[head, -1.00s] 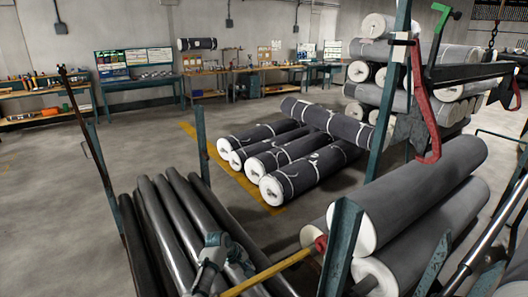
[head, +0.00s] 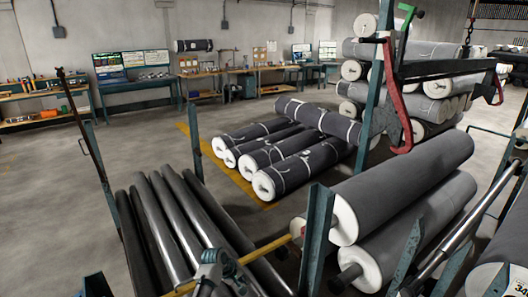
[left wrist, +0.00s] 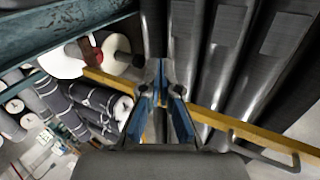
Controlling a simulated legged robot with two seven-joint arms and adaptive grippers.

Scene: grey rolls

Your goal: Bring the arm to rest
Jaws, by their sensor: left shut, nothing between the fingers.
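My left gripper (head: 212,268) is at the bottom of the head view, over the dark long rolls (head: 170,225) and close to the yellow bar (head: 245,262). Its blue-sided fingers also show in the left wrist view (left wrist: 162,72), shut with nothing between them. There the yellow bar (left wrist: 220,123) runs behind the fingers, and dark shiny rolls (left wrist: 235,60) lie beyond. I cannot tell whether the gripper touches the bar. My right gripper is not in view.
Large grey rolls (head: 405,190) lie in a rack at right, with teal posts (head: 317,238) near the gripper. Wrapped dark rolls (head: 290,172) lie on the floor behind. A red hook (head: 408,120) shows at upper right. Open floor (head: 60,190) is at left.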

